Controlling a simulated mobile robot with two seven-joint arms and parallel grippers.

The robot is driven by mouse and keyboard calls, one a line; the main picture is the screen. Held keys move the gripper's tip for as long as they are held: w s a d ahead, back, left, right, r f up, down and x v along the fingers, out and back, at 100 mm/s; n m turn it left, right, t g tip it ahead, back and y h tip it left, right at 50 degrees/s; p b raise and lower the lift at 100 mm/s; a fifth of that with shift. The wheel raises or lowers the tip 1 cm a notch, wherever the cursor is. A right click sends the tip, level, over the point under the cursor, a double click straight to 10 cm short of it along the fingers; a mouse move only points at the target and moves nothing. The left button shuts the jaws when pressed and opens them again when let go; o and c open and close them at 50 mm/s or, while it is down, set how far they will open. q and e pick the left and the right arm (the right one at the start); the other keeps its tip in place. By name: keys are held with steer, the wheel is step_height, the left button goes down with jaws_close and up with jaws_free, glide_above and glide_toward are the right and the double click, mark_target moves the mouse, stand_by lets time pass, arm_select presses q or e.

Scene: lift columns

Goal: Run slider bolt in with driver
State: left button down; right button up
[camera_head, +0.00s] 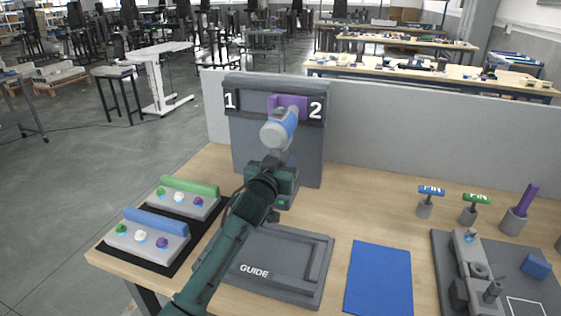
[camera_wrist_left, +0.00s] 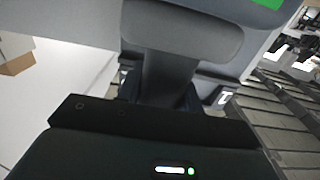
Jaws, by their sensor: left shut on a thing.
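A dark upright panel (camera_head: 262,140) carries a rail (camera_head: 252,98) marked 1 at the left and 2 at the right. A purple slider (camera_head: 297,101) sits on the rail beside the 2. My left gripper (camera_head: 274,161) is shut on a grey and blue driver (camera_head: 275,135), in front of the panel and just below the slider. The driver (camera_wrist_left: 180,45) also fills the top of the left wrist view. Its tip and the slider's bolt are hidden, so I cannot tell whether they touch. My right gripper is not in view.
A GUIDE tray (camera_head: 283,288) and a blue mat (camera_head: 379,283) lie in front. Button boxes with a green bar (camera_head: 190,187) and a blue bar (camera_head: 156,224) stand left. Pin holders (camera_head: 425,208) and a fixture board (camera_head: 503,256) are right. A grey partition (camera_head: 420,140) closes the back.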

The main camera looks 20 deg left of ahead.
arm_select(q)
steer(key=shift+w+r, duration=0.3)
stand_by(0.9)
steer(key=shift+w, duration=0.1)
stand_by(0.8)
steer(key=shift+p, duration=0.45)
steer(key=shift+w+r, duration=0.1)
steer(key=shift+w, duration=0.1)
stand_by(0.7)
steer(key=shift+p, duration=0.3)
stand_by(0.3)
steer(key=shift+w, duration=0.15)
stand_by(1.0)
steer(key=shift+p, duration=0.3)
